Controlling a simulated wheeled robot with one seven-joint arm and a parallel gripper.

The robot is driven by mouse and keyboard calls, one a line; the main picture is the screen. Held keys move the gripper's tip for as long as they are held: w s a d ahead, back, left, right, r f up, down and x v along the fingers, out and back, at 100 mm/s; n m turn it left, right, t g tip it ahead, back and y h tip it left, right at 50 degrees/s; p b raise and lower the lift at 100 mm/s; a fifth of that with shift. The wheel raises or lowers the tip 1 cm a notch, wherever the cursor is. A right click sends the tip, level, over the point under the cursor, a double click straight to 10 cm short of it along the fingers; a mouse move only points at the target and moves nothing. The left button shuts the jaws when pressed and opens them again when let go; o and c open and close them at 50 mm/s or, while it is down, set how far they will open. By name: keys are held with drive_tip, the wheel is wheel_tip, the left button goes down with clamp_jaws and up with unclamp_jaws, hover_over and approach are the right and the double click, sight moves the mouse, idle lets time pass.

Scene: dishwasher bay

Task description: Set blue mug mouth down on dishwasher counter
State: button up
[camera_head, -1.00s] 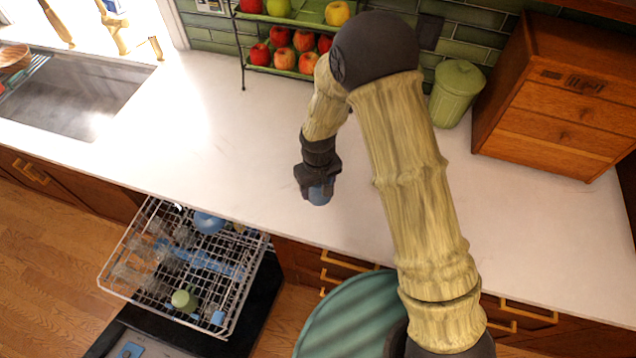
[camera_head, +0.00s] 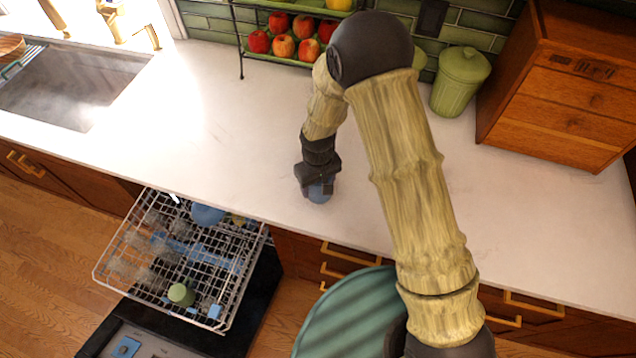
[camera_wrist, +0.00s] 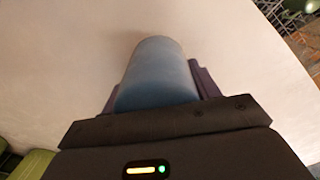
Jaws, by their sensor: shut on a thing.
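The blue mug (camera_wrist: 158,75) is between the fingers of my gripper (camera_wrist: 157,92) in the wrist view, with its blue side facing the camera. In the head view my gripper (camera_head: 318,186) is over the white counter (camera_head: 240,150), near its front edge and above the drawers. Only a small blue part of the mug (camera_head: 320,192) shows there below the dark gripper body. My gripper is shut on the mug. I cannot tell which way the mouth faces, or whether the mug touches the counter.
The pulled-out dishwasher rack (camera_head: 228,290) holds several dishes, including a green cup (camera_head: 181,294). A fruit stand (camera_head: 300,62), a green canister (camera_head: 460,80) and a wooden drawer box (camera_head: 555,95) stand at the back. The sink (camera_head: 70,85) is at left. The counter around my gripper is clear.

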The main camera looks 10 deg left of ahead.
drive_tip(key=shift+f+b, duration=0.35)
drive_tip(key=shift+f, duration=0.15)
drive_tip(key=o, duration=1.1)
drive_tip(key=shift+c, duration=0.2)
drive_tip(key=shift+r, duration=0.1)
wheel_tip(320, 180, up, 17)
drive_tip(key=b, duration=0.3)
drive_tip(key=s+d+m+t, duration=0.1)
drive_tip(key=s+d+m, duration=0.2)
drive_tip(key=d, duration=1)
drive_tip(key=s+d+r+m+t, duration=0.1)
drive_tip(key=s+d+m, duration=0.3)
drive_tip(key=d, duration=0.9)
drive_tip(key=shift+s+m+t, duration=0.3)
drive_tip(key=shift+m, duration=0.2)
